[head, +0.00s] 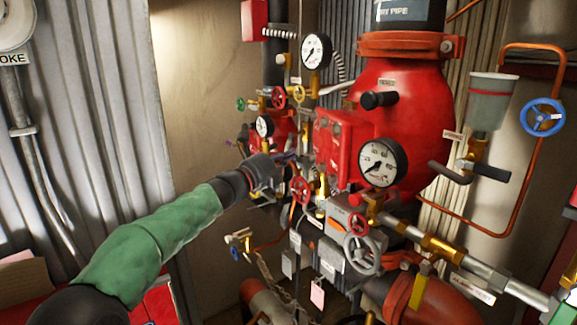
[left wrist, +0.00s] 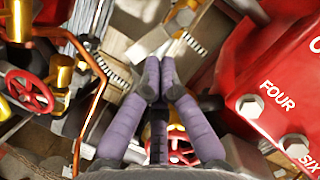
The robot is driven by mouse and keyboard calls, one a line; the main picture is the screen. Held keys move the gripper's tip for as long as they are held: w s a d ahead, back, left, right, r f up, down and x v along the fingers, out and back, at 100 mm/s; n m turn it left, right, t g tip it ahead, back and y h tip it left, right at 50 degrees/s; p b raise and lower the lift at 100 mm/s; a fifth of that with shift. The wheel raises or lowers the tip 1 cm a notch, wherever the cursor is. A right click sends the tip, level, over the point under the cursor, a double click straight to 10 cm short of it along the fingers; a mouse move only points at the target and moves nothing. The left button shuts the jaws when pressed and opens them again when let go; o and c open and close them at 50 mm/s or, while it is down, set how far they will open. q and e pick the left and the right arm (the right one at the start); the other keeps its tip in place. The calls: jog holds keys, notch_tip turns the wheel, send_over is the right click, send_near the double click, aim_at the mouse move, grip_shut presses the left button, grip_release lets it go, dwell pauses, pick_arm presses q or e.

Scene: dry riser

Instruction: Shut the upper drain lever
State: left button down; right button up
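My left gripper (head: 288,157) reaches in from the left to the pipework left of the big red valve body (head: 400,115). In the left wrist view its two purple fingers (left wrist: 160,78) come together at the tips, with no clear object between them. A pale metal part (left wrist: 185,40) lies just beyond the tips; I cannot tell whether they touch it. No lever is labelled clearly enough to identify as the upper drain lever. A dark-handled lever (head: 485,170) sits below the grey cup at the right, and a yellow lever (head: 420,288) stands lower down. My right gripper is not in view.
Gauges (head: 382,162), red handwheels (head: 300,190) and a grey handwheel (head: 362,254) crowd the area around the gripper. A red plate lettered FOUR (left wrist: 275,105) stands close on the right in the wrist view. The corrugated wall (head: 100,110) is at the left.

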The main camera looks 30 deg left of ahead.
pick_arm(q)
jog(key=a+m+h+b, duration=0.1)
jog(key=m+b, duration=0.1)
jog(key=m, duration=0.2)
jog(key=w+a+r+m+h+b, duration=0.1)
jog(key=m+b, duration=0.2)
jog(key=m, duration=0.1)
jog(key=a+m+h+b, duration=0.1)
jog(key=a+m+b, duration=0.1)
jog(key=m, duration=0.2)
jog(key=shift+w+a+r+m+h+b, duration=0.1)
jog(key=shift+w+r+m+h+b, duration=0.1)
jog(key=shift+w+m+h+b, duration=0.15)
dwell(0.4)
jog(key=shift+a+r, duration=0.2)
dwell(0.9)
jog(key=shift+w+f, duration=0.1)
dwell(0.4)
jog(key=s+a+f+b, duration=0.3)
jog(key=s+f+b, duration=0.2)
jog(key=s, duration=0.4)
jog(key=shift+s+f+b, duration=0.2)
jog(key=shift+f+b, duration=0.15)
jog(key=shift+f, duration=0.3)
